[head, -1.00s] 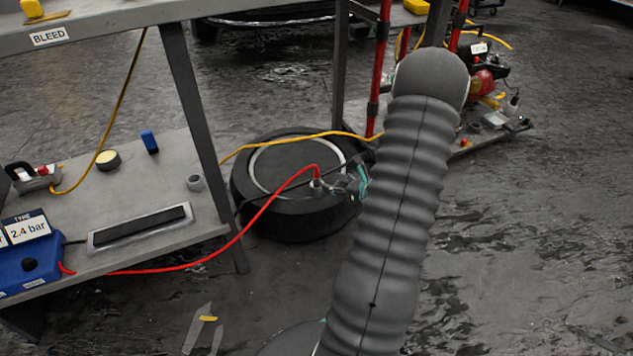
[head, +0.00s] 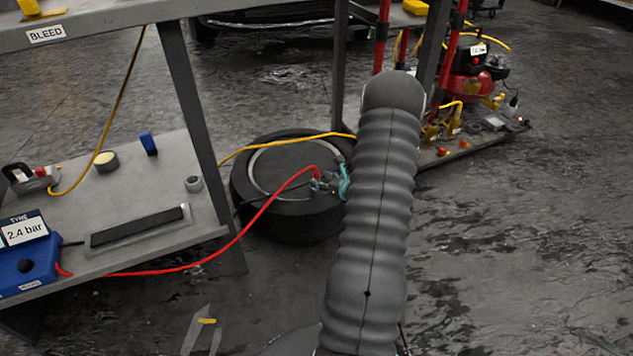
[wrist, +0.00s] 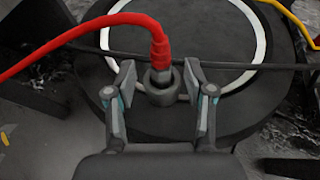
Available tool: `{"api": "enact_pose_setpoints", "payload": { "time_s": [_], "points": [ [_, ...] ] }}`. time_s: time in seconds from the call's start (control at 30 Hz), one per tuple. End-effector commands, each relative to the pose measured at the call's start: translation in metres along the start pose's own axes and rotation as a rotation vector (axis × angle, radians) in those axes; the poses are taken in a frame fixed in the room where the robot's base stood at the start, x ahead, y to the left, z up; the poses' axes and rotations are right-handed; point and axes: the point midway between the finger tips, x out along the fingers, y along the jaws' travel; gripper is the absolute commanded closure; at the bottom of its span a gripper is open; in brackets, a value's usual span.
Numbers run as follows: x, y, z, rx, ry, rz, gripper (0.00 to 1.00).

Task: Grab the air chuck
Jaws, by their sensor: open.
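The air chuck is the grey metal end of the red hose, with a red sleeve above it (wrist: 161,50). In the wrist view it stands upright in or on a dark grey ring-shaped holder (wrist: 162,98) over the tyre. In the head view the chuck (head: 315,174) is small, at the end of the red hose arc. My gripper (wrist: 160,76) is open, one finger either side of the chuck and holder, with gaps visible. In the head view my gripper (head: 334,184) is partly hidden behind my arm. I cannot tell the exact depth between fingertips and chuck.
The tyre (head: 285,222) lies flat on the floor beside the bench leg (head: 200,110). A red hose (head: 230,244) runs to the blue gauge box (head: 28,268). A yellow hose (head: 275,139) and a black cable cross the tyre.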

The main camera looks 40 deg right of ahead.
Motion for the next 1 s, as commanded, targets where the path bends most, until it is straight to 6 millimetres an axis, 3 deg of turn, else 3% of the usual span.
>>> {"api": "enact_pose_setpoints", "payload": {
  "time_s": [0.2,0.53,0.73,1.0],
  "points": [
    [0.029,-0.001,-0.001,-0.002,0.0,0.001,0.47],
    [0.035,-0.001,0.0,-0.001,0.0,0.001,0.47],
    [0.034,-0.001,0.0,-0.001,0.0,0.001,0.97],
    [0.034,-0.001,0.0,-0.001,0.0,0.0,1.0]
  ]
}}
